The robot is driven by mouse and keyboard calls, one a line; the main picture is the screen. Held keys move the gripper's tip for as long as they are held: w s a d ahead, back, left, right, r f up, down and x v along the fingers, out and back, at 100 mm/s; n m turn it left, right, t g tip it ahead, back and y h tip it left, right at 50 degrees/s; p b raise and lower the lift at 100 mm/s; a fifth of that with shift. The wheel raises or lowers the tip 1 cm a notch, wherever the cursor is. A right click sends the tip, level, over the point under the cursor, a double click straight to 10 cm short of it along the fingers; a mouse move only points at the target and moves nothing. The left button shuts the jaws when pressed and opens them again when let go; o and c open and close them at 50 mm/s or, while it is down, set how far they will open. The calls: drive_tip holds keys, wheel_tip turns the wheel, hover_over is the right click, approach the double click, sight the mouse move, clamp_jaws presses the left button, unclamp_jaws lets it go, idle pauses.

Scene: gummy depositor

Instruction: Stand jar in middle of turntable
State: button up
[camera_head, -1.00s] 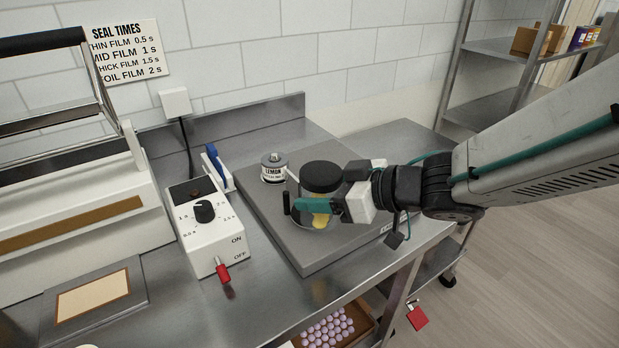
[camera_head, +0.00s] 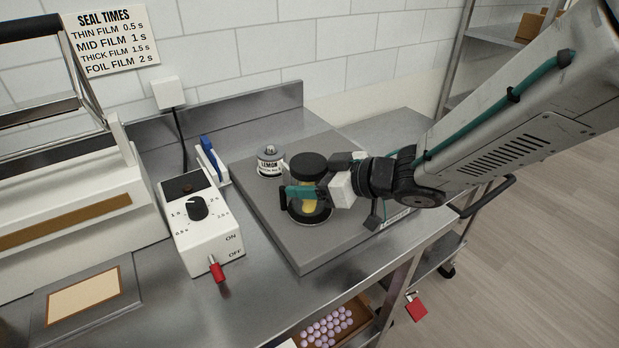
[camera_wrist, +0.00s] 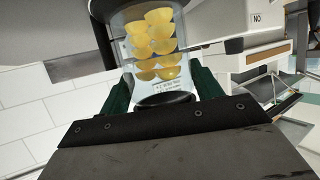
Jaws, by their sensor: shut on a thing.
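A clear glass jar (camera_head: 309,204) with a black lid (camera_head: 308,166) and yellow pieces inside is upright between the fingers of my gripper (camera_head: 303,191). My gripper is shut on it from the right. A dark round turntable (camera_head: 327,217) shows around the foot of the jar, on a grey slab. I cannot tell whether the jar touches it or hangs just above. The fingers hide part of the jar. In the wrist view, the jar (camera_wrist: 155,45) sits between the green fingers, with yellow pieces visible through the glass.
A white control box (camera_head: 203,225) and a blue-handled item (camera_head: 212,160) lie left. The slab's front part is clear.

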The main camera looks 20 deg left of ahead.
drive_tip(key=shift+f, duration=0.2)
drive_tip(key=o, duration=1.4)
drive_tip(key=shift+r, duration=0.2)
drive_tip(key=shift+d+r, duration=0.15)
drive_tip(key=shift+d, duration=0.15)
drive_tip(key=v, duration=1.1)
drive_tip(key=shift+s+d+r, duration=0.1)
drive_tip(key=shift+s+r, duration=0.05)
